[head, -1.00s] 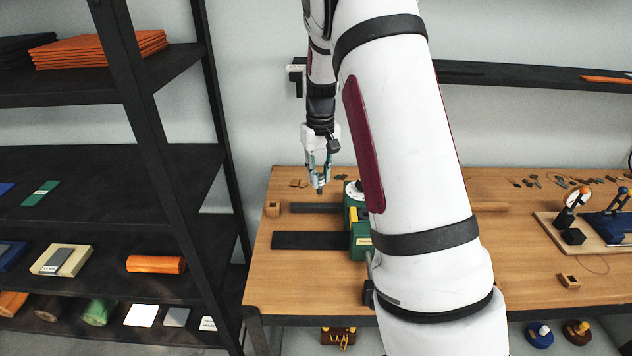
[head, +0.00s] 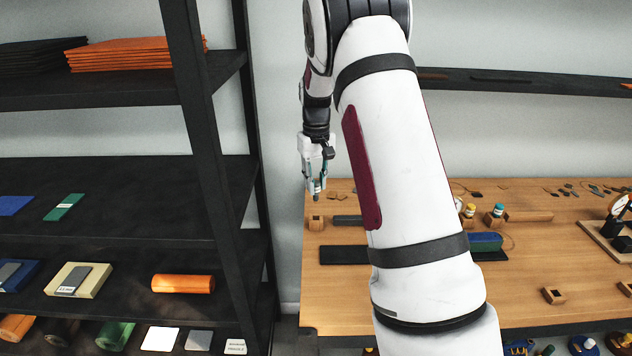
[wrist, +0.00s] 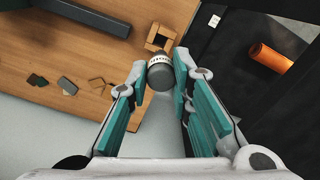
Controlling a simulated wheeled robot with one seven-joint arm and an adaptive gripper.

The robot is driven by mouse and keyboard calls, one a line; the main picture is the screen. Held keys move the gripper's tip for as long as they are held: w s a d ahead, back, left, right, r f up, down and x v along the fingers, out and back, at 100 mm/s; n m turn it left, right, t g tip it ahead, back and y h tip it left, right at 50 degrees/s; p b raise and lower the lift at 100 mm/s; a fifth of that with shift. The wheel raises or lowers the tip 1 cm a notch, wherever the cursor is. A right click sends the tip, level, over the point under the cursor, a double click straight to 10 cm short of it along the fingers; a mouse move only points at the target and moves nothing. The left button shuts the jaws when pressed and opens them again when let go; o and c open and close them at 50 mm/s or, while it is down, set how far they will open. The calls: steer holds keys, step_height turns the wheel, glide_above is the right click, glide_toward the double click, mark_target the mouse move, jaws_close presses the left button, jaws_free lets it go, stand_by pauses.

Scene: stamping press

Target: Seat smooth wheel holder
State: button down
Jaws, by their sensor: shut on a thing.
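My gripper (head: 317,190) is over the back left corner of the workbench (head: 345,290). In the wrist view it is shut on a dark grey cylinder (wrist: 159,74) with a pale lettered band, which looks like the wheel holder; the lettering is too small to read. In the head view only a small dark tip (head: 316,197) of it shows. A small square wooden block (head: 316,223) with a hollow top stands on the bench just below the gripper in the picture.
A black shelf rack (head: 110,180) stands close on the left, with an orange roll (head: 183,283). A dark bar (head: 345,254) lies on the bench. My arm hides the bench's middle.

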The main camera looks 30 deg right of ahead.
mark_target(316, 202)
steer(key=shift+f+b, duration=0.5)
steer(key=shift+f, duration=1.75)
steer(key=shift+f+b, duration=0.35)
steer(key=shift+f, duration=0.65)
steer(key=shift+f, duration=0.3)
steer(key=shift+f+b, duration=0.3)
steer(key=shift+f, duration=0.35)
steer(key=c, duration=1.4)
jaws_free()
steer(key=shift+o, duration=0.2)
